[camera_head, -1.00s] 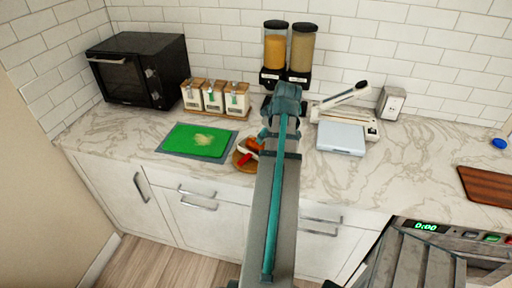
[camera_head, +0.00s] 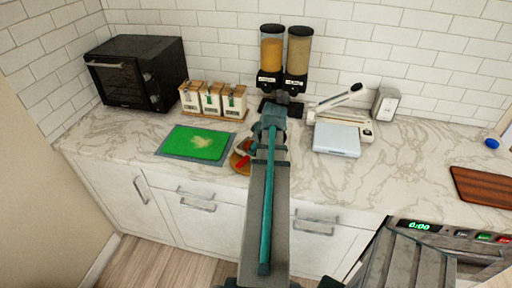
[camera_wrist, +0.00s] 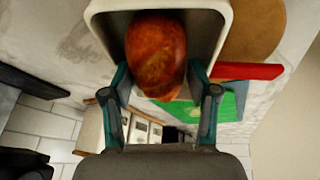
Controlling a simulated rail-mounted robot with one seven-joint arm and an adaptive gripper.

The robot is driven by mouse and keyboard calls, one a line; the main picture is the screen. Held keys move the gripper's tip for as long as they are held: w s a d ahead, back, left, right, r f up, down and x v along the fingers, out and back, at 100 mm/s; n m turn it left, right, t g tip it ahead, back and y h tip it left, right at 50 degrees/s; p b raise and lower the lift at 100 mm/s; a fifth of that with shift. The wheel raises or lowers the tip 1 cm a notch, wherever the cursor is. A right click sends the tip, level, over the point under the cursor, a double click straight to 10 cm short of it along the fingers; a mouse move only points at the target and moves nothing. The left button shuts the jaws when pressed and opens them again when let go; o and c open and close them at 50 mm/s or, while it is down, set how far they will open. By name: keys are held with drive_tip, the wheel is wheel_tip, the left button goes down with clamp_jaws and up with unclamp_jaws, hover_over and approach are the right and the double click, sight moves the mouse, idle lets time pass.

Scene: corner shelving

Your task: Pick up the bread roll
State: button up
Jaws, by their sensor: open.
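The bread roll (camera_wrist: 156,48) is reddish brown and rounded. In the wrist view it lies inside a white, round-cornered container (camera_wrist: 222,32). My gripper (camera_wrist: 159,72) is open, with one teal finger on each side of the roll's near part. I cannot tell whether either finger touches the roll. In the head view my arm hides most of the container and the roll.
A round wooden board (camera_wrist: 262,28) with a red object (camera_wrist: 245,71) lies beside the container. A green cutting mat (camera_head: 196,143) is to the left. Jars (camera_head: 211,100) and dispensers (camera_head: 284,60) stand behind. A pale scale-like device (camera_head: 337,140) is to the right.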

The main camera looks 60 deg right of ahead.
drive_tip(key=shift+w+f, duration=0.1)
drive_tip(key=shift+f, duration=0.15)
drive_tip(key=shift+c, duration=0.3)
drive_tip(key=c, duration=0.6)
drive_tip(key=shift+r, duration=0.15)
drive_tip(key=shift+c, duration=0.2)
drive_tip(key=shift+r, duration=0.7)
drive_tip(key=s+a+r+b, duration=0.7)
drive_tip(key=s+a+r, duration=0.1)
drive_tip(key=a+r, duration=0.3)
drive_tip(key=shift+a+r, duration=0.15)
